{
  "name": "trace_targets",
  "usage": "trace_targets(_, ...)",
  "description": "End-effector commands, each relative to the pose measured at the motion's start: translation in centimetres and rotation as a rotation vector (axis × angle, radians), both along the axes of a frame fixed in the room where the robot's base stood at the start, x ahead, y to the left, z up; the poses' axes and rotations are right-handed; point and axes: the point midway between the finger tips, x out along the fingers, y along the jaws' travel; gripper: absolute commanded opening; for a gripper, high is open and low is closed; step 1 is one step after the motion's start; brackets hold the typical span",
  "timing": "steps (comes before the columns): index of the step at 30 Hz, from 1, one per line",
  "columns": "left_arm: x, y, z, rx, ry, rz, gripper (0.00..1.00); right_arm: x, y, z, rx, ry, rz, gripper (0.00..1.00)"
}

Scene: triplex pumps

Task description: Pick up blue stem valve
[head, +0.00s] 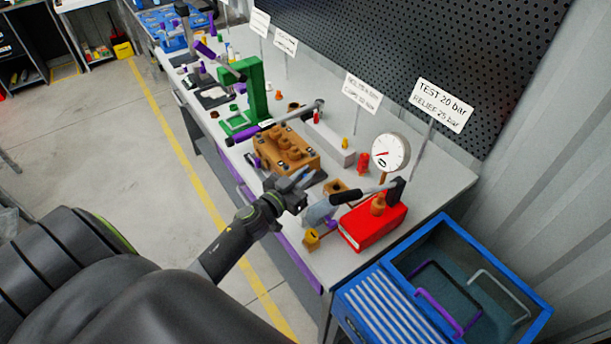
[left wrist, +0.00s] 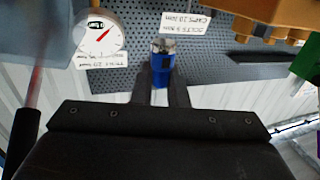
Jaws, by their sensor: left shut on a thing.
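My left gripper (head: 296,186) is over the front part of the bench, beside the orange-brown pump block (head: 284,150). In the left wrist view the gripper (left wrist: 162,88) is shut on the blue stem valve (left wrist: 162,70). The valve has a blue body and a metallic end that points away from the palm, and it sits between the two dark fingers. It looks clear of the bench. My right gripper is in neither view.
A red pump box (head: 372,226) with a black-handled lever stands right of the gripper. A white gauge (head: 390,152) is behind it. A blue crate (head: 440,232) is at the bench's right end. A green press frame (head: 257,88) and small parts stand farther left.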

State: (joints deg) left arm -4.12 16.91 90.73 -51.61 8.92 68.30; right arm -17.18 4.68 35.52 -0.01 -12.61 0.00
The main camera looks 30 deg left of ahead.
Motion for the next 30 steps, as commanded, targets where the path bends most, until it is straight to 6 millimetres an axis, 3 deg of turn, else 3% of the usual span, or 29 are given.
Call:
trace_targets(1, 0.0, 0.0, 1.2, 0.001, 0.0, 0.0, 0.0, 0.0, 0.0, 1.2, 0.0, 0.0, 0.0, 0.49)
trace_targets(12, 0.0, 0.0, 5.7, 0.001, -0.001, -0.001, 0.0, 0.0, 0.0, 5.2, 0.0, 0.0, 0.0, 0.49)
trace_targets(30, 0.0, 0.0, 7.5, 0.001, 0.0, 0.0, 0.0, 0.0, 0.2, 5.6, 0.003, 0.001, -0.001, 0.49)
